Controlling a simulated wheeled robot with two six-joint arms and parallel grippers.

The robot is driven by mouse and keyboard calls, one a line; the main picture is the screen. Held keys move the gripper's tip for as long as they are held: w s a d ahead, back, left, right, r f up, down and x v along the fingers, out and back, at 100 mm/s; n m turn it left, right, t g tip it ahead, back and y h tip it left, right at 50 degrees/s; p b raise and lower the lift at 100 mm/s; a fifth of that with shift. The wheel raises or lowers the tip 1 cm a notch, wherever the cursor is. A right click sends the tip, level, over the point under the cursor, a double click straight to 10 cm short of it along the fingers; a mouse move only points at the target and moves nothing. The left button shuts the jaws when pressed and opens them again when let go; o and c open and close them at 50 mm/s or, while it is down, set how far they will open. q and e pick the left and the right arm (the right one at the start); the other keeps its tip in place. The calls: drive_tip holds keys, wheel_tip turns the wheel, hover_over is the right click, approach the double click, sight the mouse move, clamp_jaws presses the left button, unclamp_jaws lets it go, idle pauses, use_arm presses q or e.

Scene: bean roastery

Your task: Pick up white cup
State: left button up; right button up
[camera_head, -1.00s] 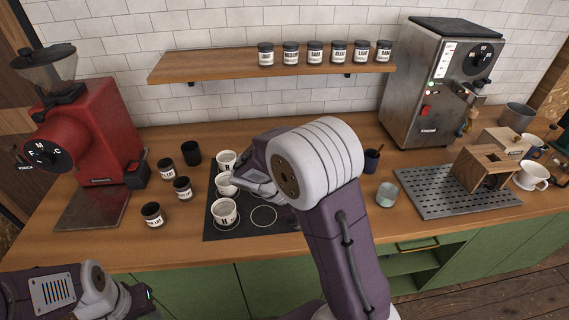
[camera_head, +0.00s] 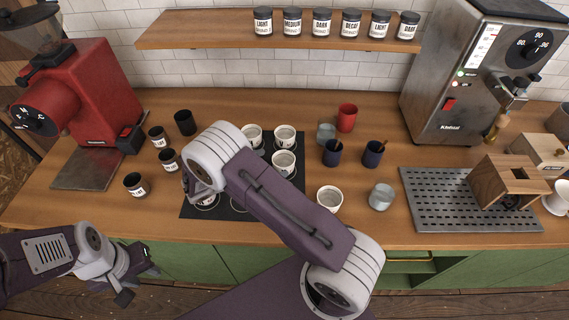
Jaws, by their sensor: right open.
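White labelled cups stand on and around the dark mat (camera_head: 294,184): one at the mat's back (camera_head: 251,135), one to its right (camera_head: 285,137) and one in front of that (camera_head: 284,163). Another white cup (camera_head: 330,199) stands on the counter right of the mat. At the mat's left front, a white cup (camera_head: 207,204) is mostly hidden under my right arm. My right gripper (camera_head: 188,190) is open at the mat's left side, largely covered by its own wrist; its contact with that cup cannot be told. My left gripper (camera_head: 137,280) is open and empty before the counter's front edge.
Several dark jars (camera_head: 169,160) stand left of the mat by the red grinder (camera_head: 84,98). Dark blue cups (camera_head: 373,153), a red cup (camera_head: 347,117) and a glass (camera_head: 381,197) stand to the right. A drip tray (camera_head: 428,211) lies before the coffee machine (camera_head: 466,75).

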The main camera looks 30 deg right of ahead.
sight(280, 152)
drive_tip(key=shift+d+f, duration=0.15)
drive_tip(key=shift+d, duration=0.3)
drive_tip(key=shift+w, duration=0.1)
drive_tip(key=p+x, duration=0.1)
drive_tip(key=x, duration=0.4)
drive_tip(key=shift+w+f, duration=0.1)
drive_tip(key=shift+f, duration=0.15)
drive_tip(key=shift+a+r, duration=0.1)
drive_tip(key=shift+a, duration=0.15)
drive_tip(key=c, duration=1.7)
drive_tip(key=shift+o, duration=0.2)
drive_tip(key=shift+r, duration=0.5)
drive_tip(key=s+r+b, duration=0.1)
drive_tip(key=s+r, duration=0.9)
drive_tip(key=s, duration=0.1)
drive_tip(key=shift+s+d, duration=0.35)
drive_tip(key=shift+d, duration=0.15)
